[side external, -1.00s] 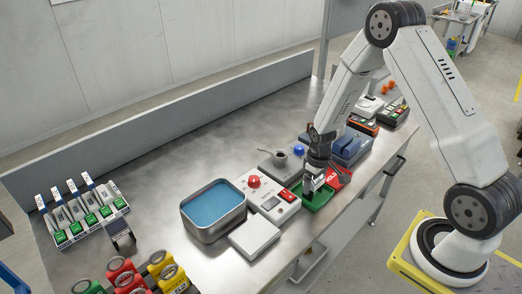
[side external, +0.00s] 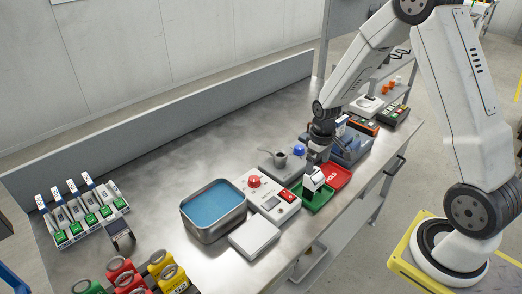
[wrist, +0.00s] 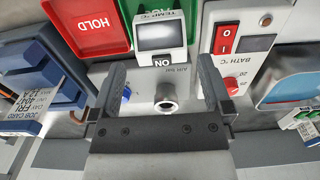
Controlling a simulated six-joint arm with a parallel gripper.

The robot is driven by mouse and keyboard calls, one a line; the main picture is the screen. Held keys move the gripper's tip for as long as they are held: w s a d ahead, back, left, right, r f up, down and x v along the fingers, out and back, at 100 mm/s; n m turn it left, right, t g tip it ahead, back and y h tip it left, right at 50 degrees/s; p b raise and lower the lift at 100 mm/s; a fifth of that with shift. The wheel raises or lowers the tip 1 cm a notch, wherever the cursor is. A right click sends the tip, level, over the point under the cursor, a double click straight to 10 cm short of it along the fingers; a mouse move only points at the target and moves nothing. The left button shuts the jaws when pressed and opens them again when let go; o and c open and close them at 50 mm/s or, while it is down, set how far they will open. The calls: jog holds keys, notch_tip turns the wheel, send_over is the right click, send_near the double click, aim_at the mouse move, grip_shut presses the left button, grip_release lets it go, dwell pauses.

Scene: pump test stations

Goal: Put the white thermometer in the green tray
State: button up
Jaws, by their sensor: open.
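The white thermometer (side external: 314,177), a small device with a dark screen, is in the green tray (side external: 323,203) at the bench's front edge. In the wrist view the thermometer (wrist: 160,57) shows its screen and "TEMP °C" and "ON" labels, with the green tray (wrist: 192,22) around its far part. I cannot tell if it stands upright or leans. My gripper (wrist: 160,78) is open, with nothing between its fingers; the thermometer lies beyond the fingertips. In the side view my gripper (side external: 318,153) is just above and behind the thermometer, its fingertips partly hidden.
The red HOLD tray (side external: 338,178) adjoins the green tray. A bath control box with a red knob (side external: 265,194), a blue-filled basin (side external: 214,211) and a white block (side external: 254,237) stand left. A grey unit with a metal port (wrist: 165,97) is below my gripper. Blue bins (side external: 352,147) stand right.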

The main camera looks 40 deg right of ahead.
aim_at(315, 177)
jog(key=shift+r, duration=2.25)
jog(key=shift+a, duration=0.1)
jog(key=s+a+r+t, duration=0.2)
jog(key=s+a+r, duration=0.2)
jog(key=s+a, duration=0.5)
jog(key=a, duration=0.3)
jog(key=shift+r+t, duration=0.3)
